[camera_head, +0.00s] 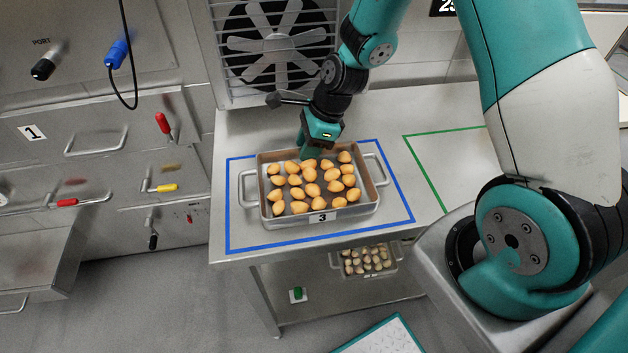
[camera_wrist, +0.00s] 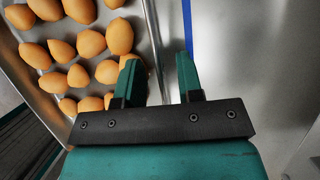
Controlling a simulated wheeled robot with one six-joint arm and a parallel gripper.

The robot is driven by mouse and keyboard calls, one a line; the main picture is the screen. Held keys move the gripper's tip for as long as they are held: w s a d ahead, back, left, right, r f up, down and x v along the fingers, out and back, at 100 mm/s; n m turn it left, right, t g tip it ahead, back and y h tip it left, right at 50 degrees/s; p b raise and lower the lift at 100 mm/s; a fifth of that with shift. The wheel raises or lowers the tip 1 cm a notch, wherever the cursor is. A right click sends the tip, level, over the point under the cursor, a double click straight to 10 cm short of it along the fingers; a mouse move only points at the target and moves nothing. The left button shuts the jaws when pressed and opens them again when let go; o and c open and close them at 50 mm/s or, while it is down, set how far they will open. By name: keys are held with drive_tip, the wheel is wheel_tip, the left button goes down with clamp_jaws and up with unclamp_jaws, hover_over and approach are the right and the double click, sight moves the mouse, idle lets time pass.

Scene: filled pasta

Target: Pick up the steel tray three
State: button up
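Steel tray three (camera_head: 287,222) is a shallow metal tray with a side handle at each end and a label "3" on its front wall. It sits on the worktop inside a blue outline and holds several orange-brown filled pasta pieces (camera_head: 312,190). My gripper (camera_head: 311,153) points down at the tray's far edge. In the wrist view my gripper (camera_wrist: 159,80) is open, one finger on the pasta side of the tray's rim (camera_wrist: 153,35) and one outside it. The fingers stand apart, with gaps to the rim. In the head view the fingertips are mostly hidden.
A fan grille (camera_head: 275,45) stands behind the worktop (camera_head: 385,110). A green outline (camera_head: 430,175) to the right encloses bare worktop. A second tray (camera_head: 366,260) with pale pieces sits on the shelf below. Drawers and cabinets (camera_head: 95,140) with coloured handles stand left.

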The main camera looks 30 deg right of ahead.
drive_tip(key=shift+f, duration=0.2)
clamp_jaws()
drive_tip(key=shift+r, duration=0.1)
